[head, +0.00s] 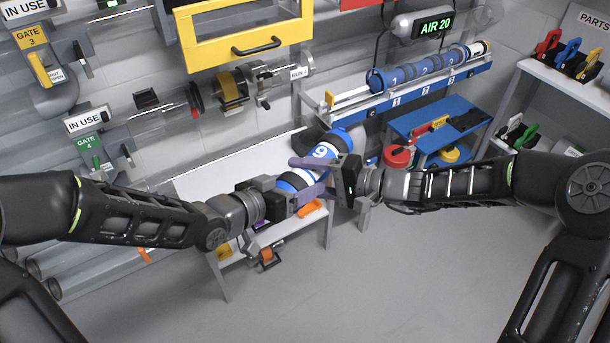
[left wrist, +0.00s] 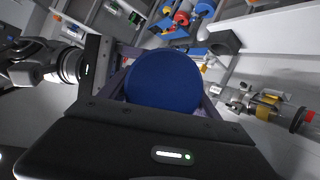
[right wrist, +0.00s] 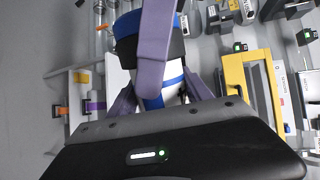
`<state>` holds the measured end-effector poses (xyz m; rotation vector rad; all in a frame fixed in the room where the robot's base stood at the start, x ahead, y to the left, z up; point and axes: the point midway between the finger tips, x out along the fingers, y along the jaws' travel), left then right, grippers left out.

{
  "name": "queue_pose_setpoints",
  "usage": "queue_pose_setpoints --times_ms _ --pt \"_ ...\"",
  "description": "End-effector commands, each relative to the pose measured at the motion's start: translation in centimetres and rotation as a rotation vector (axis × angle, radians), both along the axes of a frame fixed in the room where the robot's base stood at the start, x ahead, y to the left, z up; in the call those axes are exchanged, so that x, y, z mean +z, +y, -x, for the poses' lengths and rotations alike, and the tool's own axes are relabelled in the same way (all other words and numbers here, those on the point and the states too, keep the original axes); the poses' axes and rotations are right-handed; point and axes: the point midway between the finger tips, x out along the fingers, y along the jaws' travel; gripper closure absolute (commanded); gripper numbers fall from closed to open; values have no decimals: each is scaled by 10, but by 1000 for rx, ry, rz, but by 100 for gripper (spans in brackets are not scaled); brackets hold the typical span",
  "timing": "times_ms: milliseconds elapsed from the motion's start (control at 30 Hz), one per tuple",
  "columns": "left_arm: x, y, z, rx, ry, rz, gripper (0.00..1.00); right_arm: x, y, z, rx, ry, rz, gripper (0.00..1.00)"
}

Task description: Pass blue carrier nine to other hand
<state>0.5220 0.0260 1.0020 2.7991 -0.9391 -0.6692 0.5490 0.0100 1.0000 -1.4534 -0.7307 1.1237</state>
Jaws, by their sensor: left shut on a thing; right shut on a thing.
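The blue carrier nine (head: 323,152) is a blue and white cylinder with a "9" on its side, held tilted above the white bench. My left gripper (head: 292,183) is shut on its lower end. My right gripper (head: 318,176) is shut around its middle, its purple fingers crossing the body. In the left wrist view the carrier's round blue end (left wrist: 163,82) faces the camera and hides most of the fingers. In the right wrist view the carrier (right wrist: 163,85) lies between the purple fingers, partly covered by one of them.
A white bench (head: 235,172) stands below the carrier, with orange and yellow pieces at its front. A rack (head: 410,90) behind holds several blue carriers. A blue table (head: 440,122) stands at the right with red and yellow items. A yellow-framed box (head: 250,38) hangs above. The floor in front is clear.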

Motion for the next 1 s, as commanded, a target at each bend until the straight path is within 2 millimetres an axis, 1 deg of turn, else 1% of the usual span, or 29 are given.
queue_pose_setpoints --times_ms 33,67,100,300,400,633,767,867,967,1000 --pt "1 0 -1 0 -3 1 81 0 0 0 0 0 1 92" --pt "1 0 -1 0 -3 1 81 0 0 0 0 0 1 94" --pt "1 0 -1 0 -3 1 27 1 0 0 0 -1 -1 95" --pt "1 0 0 0 -2 1 10 1 0 0 0 -1 -1 95" --pt "1 0 0 0 -1 1 3 1 0 0 0 -1 -1 95" --pt "0 0 0 0 1 1 3 1 0 0 0 -1 -1 95" --pt "-8 0 2 0 19 -2 3 1 0 0 0 -1 -1 95" --pt "-25 0 7 -1 60 -5 3 1 0 0 0 -1 -1 95" --pt "-54 1 15 9 136 -6 3 1 0 0 0 -1 -1 95" --pt "-70 3 19 25 180 -3 3 1 0 0 0 -1 -1 95"
